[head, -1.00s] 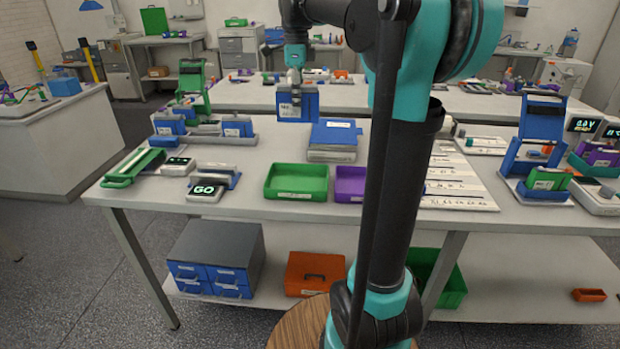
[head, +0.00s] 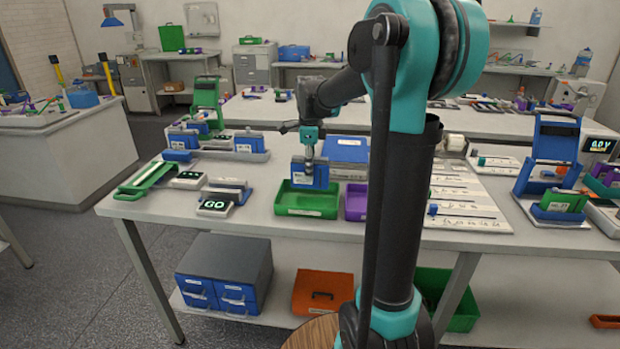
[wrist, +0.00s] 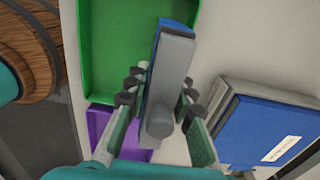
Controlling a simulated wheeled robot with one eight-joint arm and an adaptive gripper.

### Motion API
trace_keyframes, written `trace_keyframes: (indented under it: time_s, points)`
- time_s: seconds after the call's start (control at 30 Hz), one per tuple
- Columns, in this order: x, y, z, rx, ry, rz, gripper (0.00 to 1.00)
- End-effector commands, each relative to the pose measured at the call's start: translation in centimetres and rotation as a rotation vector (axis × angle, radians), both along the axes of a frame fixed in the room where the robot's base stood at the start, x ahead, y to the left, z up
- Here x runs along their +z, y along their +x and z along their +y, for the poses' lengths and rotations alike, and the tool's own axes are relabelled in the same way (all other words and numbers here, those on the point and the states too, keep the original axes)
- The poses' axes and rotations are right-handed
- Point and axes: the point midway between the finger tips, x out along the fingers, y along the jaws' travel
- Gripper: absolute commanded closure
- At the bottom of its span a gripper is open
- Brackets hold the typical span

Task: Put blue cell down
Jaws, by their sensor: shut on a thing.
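The blue cell (head: 309,173) is a flat blue block with a pale label and a grey top edge, held upright. My gripper (head: 309,155) is shut on its grey top part. In the head view the cell hangs at the green tray (head: 306,212), its lower end in front of or inside the tray's back part; I cannot tell if it touches the floor. In the wrist view the cell (wrist: 170,75) sits between my gripper's fingers (wrist: 158,105) and overlaps the green tray (wrist: 110,50) near its right side.
A purple tray (head: 356,203) stands right of the green tray. A blue-lidded box (head: 346,150) is behind them. A display reading GO (head: 215,208) and a holder with blue cells (head: 250,142) stand to the left. A white chart sheet (head: 468,200) lies right.

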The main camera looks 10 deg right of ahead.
Motion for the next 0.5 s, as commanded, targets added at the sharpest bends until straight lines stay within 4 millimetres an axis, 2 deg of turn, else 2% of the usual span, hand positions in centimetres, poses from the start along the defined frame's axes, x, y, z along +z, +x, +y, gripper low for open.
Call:
trace_keyframes:
  time_s: [0.2, 0.5]
  points:
    - [-2.6, 0.0, 0.0, 0.0, 0.0, 0.0, 1.0]
    - [-2.9, 0.0, 0.0, 0.0, 0.0, 0.0, 1.0]
